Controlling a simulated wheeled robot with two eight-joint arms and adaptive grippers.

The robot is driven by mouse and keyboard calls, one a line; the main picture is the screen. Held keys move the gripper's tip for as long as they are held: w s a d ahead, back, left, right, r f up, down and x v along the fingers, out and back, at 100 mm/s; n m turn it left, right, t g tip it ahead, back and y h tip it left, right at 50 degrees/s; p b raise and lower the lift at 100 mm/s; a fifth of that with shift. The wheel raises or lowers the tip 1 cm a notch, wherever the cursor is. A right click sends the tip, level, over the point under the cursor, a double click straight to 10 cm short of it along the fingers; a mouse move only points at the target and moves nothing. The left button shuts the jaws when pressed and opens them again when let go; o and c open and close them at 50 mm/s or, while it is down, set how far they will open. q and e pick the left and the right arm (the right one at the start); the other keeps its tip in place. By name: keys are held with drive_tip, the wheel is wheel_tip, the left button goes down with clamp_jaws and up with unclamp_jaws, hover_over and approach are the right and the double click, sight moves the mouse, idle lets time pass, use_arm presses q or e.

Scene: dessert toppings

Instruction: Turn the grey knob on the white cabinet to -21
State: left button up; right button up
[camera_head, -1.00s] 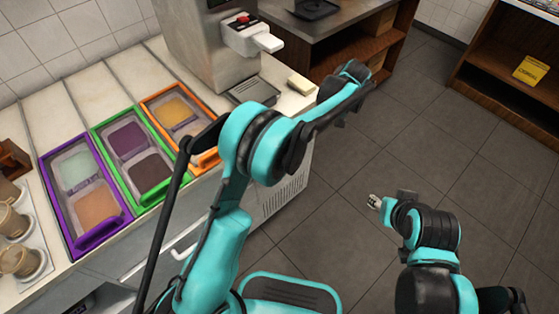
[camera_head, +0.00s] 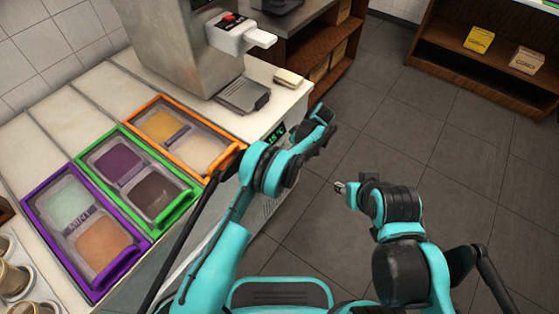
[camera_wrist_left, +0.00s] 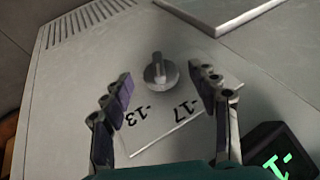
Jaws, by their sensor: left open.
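The grey knob (camera_wrist_left: 159,70) is on the white cabinet's panel (camera_wrist_left: 75,95) in the left wrist view, with a raised ridge across its face. A plate beside it bears the marks -13 and -17. My left gripper (camera_wrist_left: 160,76) is open, with a finger on each side of the knob and gaps showing between. In the head view my left gripper (camera_head: 321,119) is by the cabinet's (camera_head: 100,88) right end, where the knob is hidden. A display (camera_head: 276,134) with green digits shows there. My right gripper (camera_head: 340,187) hangs over the floor; its fingers are too small to judge.
Orange (camera_head: 160,101), green (camera_head: 112,132) and purple (camera_head: 34,208) framed topping containers sit in the cabinet top. A grey machine (camera_head: 175,45) stands behind them. A wooden shelf (camera_head: 430,50) is at the back right. The tiled floor (camera_head: 440,140) between is clear.

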use_arm(q)
drive_tip(key=shift+x, duration=0.75)
drive_tip(key=c, duration=1.2)
drive_tip(key=shift+o, duration=0.2)
drive_tip(key=shift+r, duration=0.15)
drive_tip(key=shift+s+a+t+h+p, duration=0.1)
drive_tip(key=shift+t+h+p, duration=0.1)
drive_tip(key=shift+t+h, duration=0.2)
drive_tip(key=shift+s+t+h+p, duration=0.1)
drive_tip(key=shift+t+h+p, duration=0.05)
drive_tip(key=shift+t+h, duration=0.2)
drive_tip(key=shift+s+a+n+t+h+b, duration=0.15)
drive_tip(key=shift+n+t+h+b, duration=0.15)
drive_tip(key=shift+t+h, duration=0.5)
drive_tip(key=shift+s+a+n+t+h+b, duration=0.15)
drive_tip(key=shift+n+t+h, duration=0.3)
drive_tip(key=shift+t, duration=0.5)
drive_tip(key=shift+d, duration=0.1)
